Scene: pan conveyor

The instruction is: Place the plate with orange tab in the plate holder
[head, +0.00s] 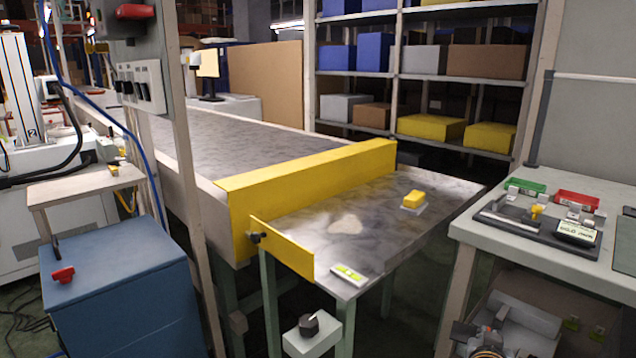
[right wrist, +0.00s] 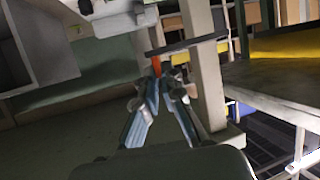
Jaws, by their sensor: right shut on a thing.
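In the right wrist view my right gripper (right wrist: 160,84) is shut on the orange tab (right wrist: 157,66) of the plate. The plate (right wrist: 190,46) shows nearly edge-on as a thin dark bar just beyond the fingertips, sticking out to the right. I cannot make out the plate clearly in the head view. A dark tray-like fixture (head: 508,222) lies on the right worktable; I cannot tell whether it is the plate holder. My left gripper is not in view.
The right worktable (head: 470,232) carries a green bin (head: 526,187), a red bin (head: 577,200) and a display (head: 578,233). A metal table (head: 385,245) with a yellow block (head: 413,199) stands at the yellow-guarded conveyor end (head: 310,175). A blue cabinet (head: 125,295) stands left.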

